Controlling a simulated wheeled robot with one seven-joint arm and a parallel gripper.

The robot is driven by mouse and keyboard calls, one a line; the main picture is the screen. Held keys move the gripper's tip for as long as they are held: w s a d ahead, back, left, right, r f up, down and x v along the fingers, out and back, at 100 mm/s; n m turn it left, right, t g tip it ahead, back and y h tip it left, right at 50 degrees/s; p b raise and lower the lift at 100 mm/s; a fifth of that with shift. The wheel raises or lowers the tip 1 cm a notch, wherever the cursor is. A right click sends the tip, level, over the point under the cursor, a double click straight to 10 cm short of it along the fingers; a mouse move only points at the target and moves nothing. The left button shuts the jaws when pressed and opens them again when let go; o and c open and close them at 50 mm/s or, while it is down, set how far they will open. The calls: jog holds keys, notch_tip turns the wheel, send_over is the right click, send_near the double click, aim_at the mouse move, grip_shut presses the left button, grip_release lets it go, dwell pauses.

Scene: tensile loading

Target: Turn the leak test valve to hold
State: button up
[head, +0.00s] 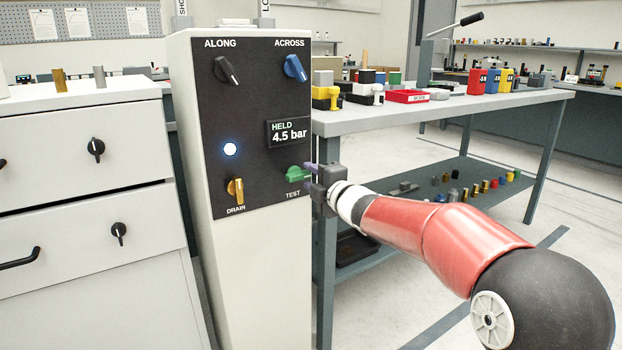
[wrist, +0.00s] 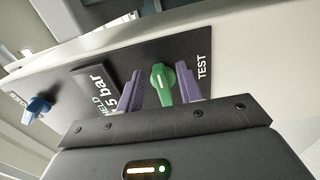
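The leak test valve is a green knob (head: 293,172) at the lower right of the black panel, above the label TEST. In the head view its handle lies roughly level. In the wrist view the green knob (wrist: 162,82) stands between the two purple fingers of my gripper (wrist: 160,88). A gap shows on the left side of the knob; on the right the finger looks very close, and contact is unclear. My gripper (head: 308,172) reaches the panel from the right. The display (head: 289,132) reads HELD 4.5 bar.
The panel also carries a black ALONG knob (head: 227,70), a blue ACROSS knob (head: 295,68), a lit white lamp (head: 230,149) and a yellow DRAIN knob (head: 236,190). A bench (head: 360,118) with blocks stands to the right. A drawer cabinet (head: 60,200) is at left.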

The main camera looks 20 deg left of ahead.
jog(key=v, duration=0.7)
jog(key=shift+b, duration=0.4)
jog(key=shift+d, duration=0.1)
jog(key=s+d+m+h+p, duration=0.1)
jog(key=s+d+m+h, duration=0.3)
jog(key=d+m, duration=0.3)
jog(key=s+d+m+t+h, duration=0.1)
jog(key=s+d+m+h, duration=0.35)
jog(key=d, duration=0.55)
jog(key=s+d+m+h+p, duration=0.1)
jog(key=s+d+m+h, duration=0.3)
jog(key=d, duration=0.4)
jog(key=s+d+f+m+g, duration=0.2)
jog(key=s+f+m, duration=0.1)
jog(key=s, duration=0.4)
jog(key=s+d+f+m+g+h+p, duration=0.1)
jog(key=s+d+f+m+g, duration=0.1)
jog(key=s+f+m, duration=0.2)
jog(key=s+d+f+m+g, duration=0.3)
jog(key=s+f+m, duration=0.1)
jog(key=s, duration=0.7)
jog(key=shift+m, duration=0.65)
